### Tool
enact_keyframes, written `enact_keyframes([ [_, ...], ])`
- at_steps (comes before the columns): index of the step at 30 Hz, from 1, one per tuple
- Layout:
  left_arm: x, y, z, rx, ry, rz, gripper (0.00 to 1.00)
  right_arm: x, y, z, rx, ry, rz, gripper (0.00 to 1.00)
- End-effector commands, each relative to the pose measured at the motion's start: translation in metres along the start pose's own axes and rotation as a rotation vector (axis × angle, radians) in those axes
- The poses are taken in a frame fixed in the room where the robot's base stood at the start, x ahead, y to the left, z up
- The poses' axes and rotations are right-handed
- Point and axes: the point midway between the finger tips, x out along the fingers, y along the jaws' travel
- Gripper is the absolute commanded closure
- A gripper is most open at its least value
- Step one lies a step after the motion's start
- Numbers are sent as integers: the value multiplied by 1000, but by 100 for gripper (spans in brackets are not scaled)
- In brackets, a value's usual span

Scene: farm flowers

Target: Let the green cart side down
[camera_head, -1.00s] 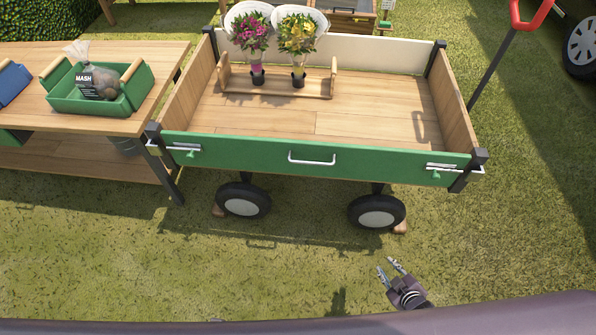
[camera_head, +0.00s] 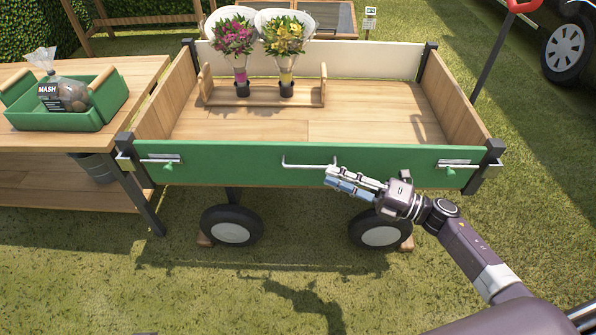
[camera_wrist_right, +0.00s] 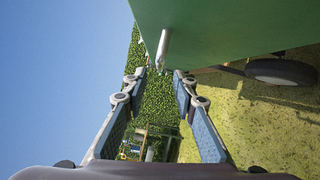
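The green cart side (camera_head: 240,172) stands upright along the near edge of the wooden cart. A pale metal handle (camera_head: 300,165) is at its middle. My right gripper (camera_head: 338,176) is at the right end of the handle. In the right wrist view its fingers (camera_wrist_right: 159,78) are apart with nothing between them, and the handle (camera_wrist_right: 163,48) shows just ahead of the tips. My left gripper is out of view.
A flower stand (camera_head: 265,97) with two wrapped bouquets stands on the cart floor. A wooden table (camera_head: 130,75) with a green crate (camera_head: 75,117) and a bagged item stands close at left. Grass in front of the cart is open.

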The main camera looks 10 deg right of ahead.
Motion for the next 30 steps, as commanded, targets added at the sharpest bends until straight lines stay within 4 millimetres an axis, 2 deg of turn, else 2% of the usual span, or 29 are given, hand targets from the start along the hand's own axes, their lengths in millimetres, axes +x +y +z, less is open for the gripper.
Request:
enact_keyframes([
  [4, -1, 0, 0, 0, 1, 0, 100, 13, 2, 0, -8, 6, 4, 74],
  [12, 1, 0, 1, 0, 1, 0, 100, 56, 2, 0, -6, 4, 4, 74],
  [16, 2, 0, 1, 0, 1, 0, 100, 70, 1, -1, -5, 4, 2, 74],
  [21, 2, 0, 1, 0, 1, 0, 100, 78, 1, 0, -4, 3, 2, 74],
  [27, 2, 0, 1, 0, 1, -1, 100, 78, 1, 0, -3, 3, 1, 74],
  [30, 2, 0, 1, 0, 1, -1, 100, 78, 1, 0, -3, 3, 1, 84],
])
